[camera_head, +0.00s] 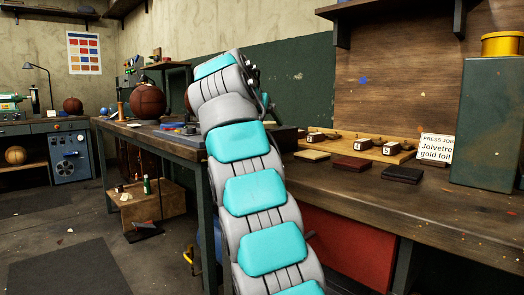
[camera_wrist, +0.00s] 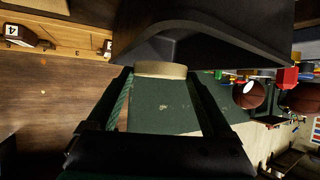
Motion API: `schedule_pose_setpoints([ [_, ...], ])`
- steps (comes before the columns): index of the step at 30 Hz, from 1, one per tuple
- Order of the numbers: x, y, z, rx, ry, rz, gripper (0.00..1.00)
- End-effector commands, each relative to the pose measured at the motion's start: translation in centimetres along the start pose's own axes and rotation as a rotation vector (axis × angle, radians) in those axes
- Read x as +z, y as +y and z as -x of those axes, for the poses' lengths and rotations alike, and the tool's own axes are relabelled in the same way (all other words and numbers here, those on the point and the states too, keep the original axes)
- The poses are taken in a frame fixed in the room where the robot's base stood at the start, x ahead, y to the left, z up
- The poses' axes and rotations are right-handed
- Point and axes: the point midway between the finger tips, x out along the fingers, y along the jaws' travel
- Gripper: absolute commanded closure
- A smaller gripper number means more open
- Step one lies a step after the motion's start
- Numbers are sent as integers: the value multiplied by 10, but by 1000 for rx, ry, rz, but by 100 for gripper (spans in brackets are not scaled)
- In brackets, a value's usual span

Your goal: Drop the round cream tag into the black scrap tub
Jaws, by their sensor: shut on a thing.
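In the wrist view the round cream tag (camera_wrist: 160,69) shows nearly edge-on between the fingertips of my gripper (camera_wrist: 160,76), which is shut on it. The black scrap tub (camera_wrist: 205,30) fills the top of the wrist view, close to the tag; its rim and dark side show. I cannot tell whether the tag is over the tub's opening or beside it. In the head view my arm hides the tag and most of my gripper. A dark shape that looks like the tub (camera_head: 286,138) shows just right of my arm on the bench.
A wooden rack (camera_head: 400,155) with numbered blocks stands right of my arm. Leather samples, including a dark one (camera_head: 402,174), lie before it. A press-job card (camera_head: 436,149) leans by a green cabinet (camera_head: 487,125). A brown ball (camera_head: 147,101) sits on the bench at left.

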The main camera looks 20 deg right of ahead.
Motion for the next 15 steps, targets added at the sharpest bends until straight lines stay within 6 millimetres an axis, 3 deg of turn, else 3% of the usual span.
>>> schedule_pose_setpoints([
  [6, 0, 0, 0, 0, 0, 0, 70],
  [7, 0, 0, 0, 0, 0, 0, 14],
  [11, 0, 0, 0, 0, 0, 0, 0],
  [15, 0, 0, 0, 0, 0, 0, 0],
])
